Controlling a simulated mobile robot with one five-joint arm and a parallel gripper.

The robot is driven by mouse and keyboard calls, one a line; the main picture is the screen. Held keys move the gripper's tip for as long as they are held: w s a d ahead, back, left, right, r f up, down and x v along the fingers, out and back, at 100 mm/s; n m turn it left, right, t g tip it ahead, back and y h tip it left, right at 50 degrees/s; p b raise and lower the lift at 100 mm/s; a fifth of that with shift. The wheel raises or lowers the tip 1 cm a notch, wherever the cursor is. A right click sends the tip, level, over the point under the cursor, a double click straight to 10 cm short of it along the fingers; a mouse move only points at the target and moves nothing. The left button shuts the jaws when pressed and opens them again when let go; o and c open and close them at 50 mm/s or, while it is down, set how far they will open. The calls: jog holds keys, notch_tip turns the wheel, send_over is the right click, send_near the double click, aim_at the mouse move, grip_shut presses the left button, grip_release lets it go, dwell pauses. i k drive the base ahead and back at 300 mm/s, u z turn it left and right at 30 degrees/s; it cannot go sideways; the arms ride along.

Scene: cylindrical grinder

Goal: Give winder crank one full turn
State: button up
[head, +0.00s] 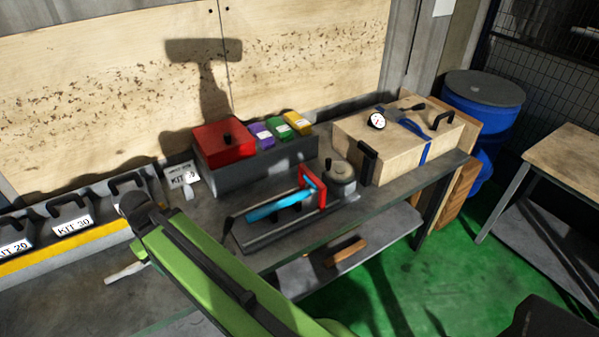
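A low bench fixture (285,215) stands near the bench's front edge. It has a dark base, a blue cylinder (283,203) lying along it and an upright red plate (312,186). At its right end is a round grey drum (341,172) with a small black upright knob (328,164) at its rim. This looks like the winder and its crank, but the crank arm is too small to make out clearly. My gripper cannot be made out.
Behind the fixture is a grey box (262,178) with a red lid and several coloured packs. A wooden case (390,150) with a dial gauge stands to the right. Kit boxes (72,216) line the left. A blue barrel (482,105) stands beyond the bench.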

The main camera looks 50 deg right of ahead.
aim_at(338, 171)
jog(key=u, duration=4.4)
jog(key=i, duration=0.1)
jog(key=z, duration=2.7)
jog(key=k, duration=0.95)
jog(key=z, duration=0.85)
jog(key=i, duration=1)
jog(key=u, duration=0.1)
